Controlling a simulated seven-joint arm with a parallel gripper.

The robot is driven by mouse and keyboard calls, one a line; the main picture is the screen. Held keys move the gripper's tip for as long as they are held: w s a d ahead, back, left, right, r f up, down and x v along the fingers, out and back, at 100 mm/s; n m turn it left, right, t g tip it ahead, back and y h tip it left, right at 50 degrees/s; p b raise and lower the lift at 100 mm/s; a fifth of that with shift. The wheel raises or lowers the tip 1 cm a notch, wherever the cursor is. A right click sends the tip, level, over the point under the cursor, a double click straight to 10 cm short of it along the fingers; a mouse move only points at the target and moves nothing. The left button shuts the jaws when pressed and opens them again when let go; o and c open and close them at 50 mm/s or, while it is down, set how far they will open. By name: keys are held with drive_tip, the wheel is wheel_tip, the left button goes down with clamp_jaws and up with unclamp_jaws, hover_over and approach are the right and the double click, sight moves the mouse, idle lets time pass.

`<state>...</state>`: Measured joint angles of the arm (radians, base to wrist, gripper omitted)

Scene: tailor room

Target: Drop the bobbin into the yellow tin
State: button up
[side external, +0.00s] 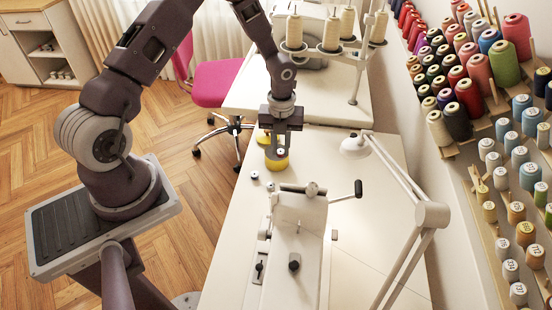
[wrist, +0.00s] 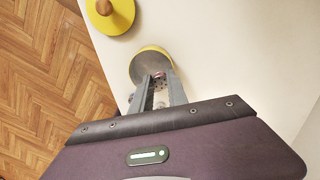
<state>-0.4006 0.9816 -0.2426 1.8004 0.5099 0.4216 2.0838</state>
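The yellow tin (side external: 277,166) stands on the white table directly below my gripper (side external: 280,138). In the wrist view the tin (wrist: 137,70) shows a yellow rim and a greyish inside. My gripper points down over the tin, with its fingertips (wrist: 160,80) at the tin's near side and a gap between them. Something small and partly reddish shows between the tips. I cannot tell whether it is the bobbin, nor whether it is gripped or lies in the tin. In the side view a small pale round piece with a dark centre (side external: 281,152) shows at the tin's top.
A yellow disc with a wooden knob (wrist: 110,12), like a lid, lies beside the tin. Two small round pieces, one here (side external: 255,175) and one here (side external: 270,186), lie near the tin. A white machine with a crank (side external: 300,215) and a lamp (side external: 355,146) stand close by.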

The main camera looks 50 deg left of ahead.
drive_tip(key=o, duration=0.5)
drive_tip(key=shift+o, duration=0.2)
wheel_tip(320, 180, up, 7)
drive_tip(key=shift+f, duration=0.1)
drive_tip(key=s+d+r+n+t+y, duration=0.1)
drive_tip(key=s+r+n, duration=0.25)
drive_tip(key=r, duration=0.35)
drive_tip(key=s+d+r+n+t, duration=0.1)
drive_tip(key=s+d+r+n, duration=0.15)
drive_tip(key=r+n, duration=0.3)
drive_tip(key=s+d+r+n+y, duration=0.1)
drive_tip(key=s+r+n, duration=0.25)
drive_tip(key=r, duration=0.45)
drive_tip(key=s+d+r+n+t+h, duration=0.1)
drive_tip(key=s+d+r+n, duration=0.1)
drive_tip(key=s+n, duration=0.5)
drive_tip(key=s+d+r+n+t+h, duration=0.1)
drive_tip(key=s+d+r+n+t, duration=0.1)
drive_tip(key=s+n, duration=0.4)
drive_tip(key=shift+s+d+r+n+t, duration=0.35)
drive_tip(key=shift+s+d+r, duration=0.1)
drive_tip(key=shift+s+d, duration=0.25)
